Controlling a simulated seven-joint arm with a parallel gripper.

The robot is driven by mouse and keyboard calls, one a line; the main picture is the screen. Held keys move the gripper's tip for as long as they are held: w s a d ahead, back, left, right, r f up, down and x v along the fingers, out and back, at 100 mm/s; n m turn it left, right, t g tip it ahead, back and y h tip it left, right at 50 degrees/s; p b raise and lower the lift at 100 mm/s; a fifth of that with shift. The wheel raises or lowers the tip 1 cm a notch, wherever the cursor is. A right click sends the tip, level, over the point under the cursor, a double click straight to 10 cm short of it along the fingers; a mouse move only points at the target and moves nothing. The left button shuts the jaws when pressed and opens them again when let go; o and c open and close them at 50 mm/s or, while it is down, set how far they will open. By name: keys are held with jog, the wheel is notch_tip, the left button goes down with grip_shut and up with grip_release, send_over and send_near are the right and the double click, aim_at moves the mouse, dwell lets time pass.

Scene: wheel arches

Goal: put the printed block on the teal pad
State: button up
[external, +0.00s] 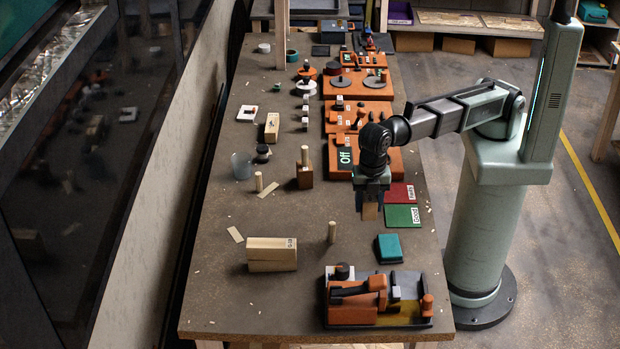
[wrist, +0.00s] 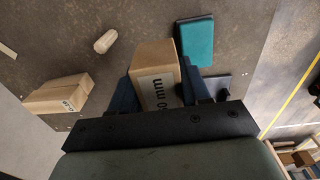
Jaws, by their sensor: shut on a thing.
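My gripper (external: 370,200) is shut on a small wooden block with printed text, seen in the wrist view as the printed block (wrist: 154,68) with "mm" lettering between the dark fingers. In the external view the printed block (external: 370,212) hangs just below the fingers, above the table. The teal pad (external: 389,248) lies on the table, lower right of my gripper in the external view. In the wrist view the teal pad (wrist: 196,41) is right of the held block, apart from it. Nothing lies on the pad.
A long wooden block (external: 271,254) and an upright peg (external: 332,232) stand left of the pad. An orange fixture (external: 365,302) sits in front of it. Green (external: 402,216) and red (external: 398,193) cards lie behind it. The table left of the peg has wood chips.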

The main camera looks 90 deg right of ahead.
jog(key=r, duration=0.1)
send_over(390, 245)
jog(key=shift+m, duration=0.3)
jog(key=shift+d+f, duration=0.1)
jog(key=shift+f, duration=4.85)
jog(key=shift+f, duration=0.15)
jog(key=o, duration=1.1)
jog(key=shift+c, duration=0.2)
notch_tip(390, 245, up, 12)
jog(key=shift+r, duration=0.2)
